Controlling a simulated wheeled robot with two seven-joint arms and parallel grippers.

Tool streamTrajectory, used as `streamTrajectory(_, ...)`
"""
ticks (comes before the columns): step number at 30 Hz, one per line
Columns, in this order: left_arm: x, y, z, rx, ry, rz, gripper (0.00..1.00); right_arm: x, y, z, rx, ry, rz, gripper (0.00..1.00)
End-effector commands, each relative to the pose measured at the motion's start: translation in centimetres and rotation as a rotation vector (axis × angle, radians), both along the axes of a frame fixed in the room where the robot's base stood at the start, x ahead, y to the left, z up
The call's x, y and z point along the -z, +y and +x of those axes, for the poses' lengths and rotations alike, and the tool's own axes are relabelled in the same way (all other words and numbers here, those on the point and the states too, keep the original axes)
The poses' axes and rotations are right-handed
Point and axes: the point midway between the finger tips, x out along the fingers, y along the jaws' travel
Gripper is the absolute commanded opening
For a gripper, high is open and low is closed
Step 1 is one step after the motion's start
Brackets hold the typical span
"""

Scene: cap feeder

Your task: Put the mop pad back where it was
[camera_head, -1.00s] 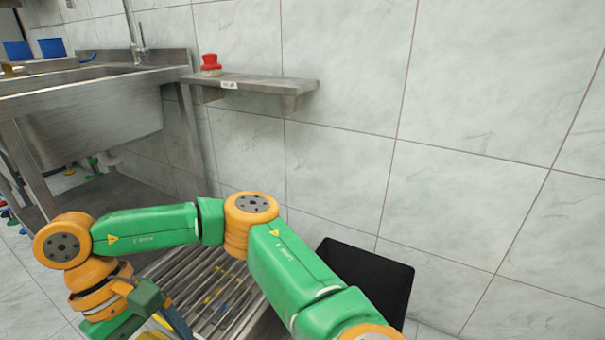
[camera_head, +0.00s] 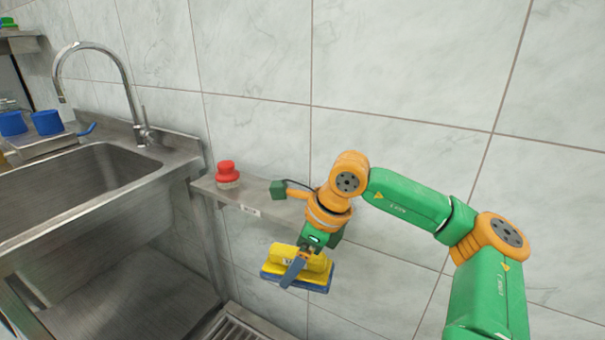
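The mop pad (camera_head: 316,268) has a yellow top and a blue underside. It hangs tilted slightly, in front of the wall and just below the front edge of the small metal wall shelf (camera_head: 237,197). My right gripper (camera_head: 294,270) comes down on it from above, with one blue-grey finger showing across its near side. The gripper appears shut on the yellow part; the other finger is hidden. My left gripper is not in view.
A red-topped object (camera_head: 227,174) stands at the shelf's left end, and a white label (camera_head: 250,210) is on the shelf edge. A steel sink (camera_head: 95,190) with a tall faucet (camera_head: 132,95) is at left. Blue cups (camera_head: 46,122) stand behind it. A slatted metal surface (camera_head: 238,328) lies below.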

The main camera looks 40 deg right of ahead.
Motion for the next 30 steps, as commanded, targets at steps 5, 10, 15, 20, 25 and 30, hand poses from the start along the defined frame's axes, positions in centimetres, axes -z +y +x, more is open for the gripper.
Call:
streamTrajectory(5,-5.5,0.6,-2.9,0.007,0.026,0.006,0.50,-9.0,-3.6,0.3,0.599,-0.005,0.001,0.10)
streamTrajectory(10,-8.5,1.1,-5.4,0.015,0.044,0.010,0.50,-14.7,-6.6,0.1,1.121,-0.001,0.005,0.10)
streamTrajectory(15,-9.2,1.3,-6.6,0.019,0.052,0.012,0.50,-16.6,-8.1,-0.1,1.375,0.003,0.006,0.10)
streamTrajectory(20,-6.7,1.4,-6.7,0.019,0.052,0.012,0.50,-14.2,-9.0,3.1,1.412,0.010,0.011,0.10)
streamTrajectory(25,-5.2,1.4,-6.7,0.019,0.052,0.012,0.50,-12.2,-10.2,7.7,1.407,0.009,0.016,0.10)
streamTrajectory(30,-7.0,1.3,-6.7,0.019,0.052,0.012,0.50,-9.4,-11.4,11.0,1.407,0.015,0.005,0.10)
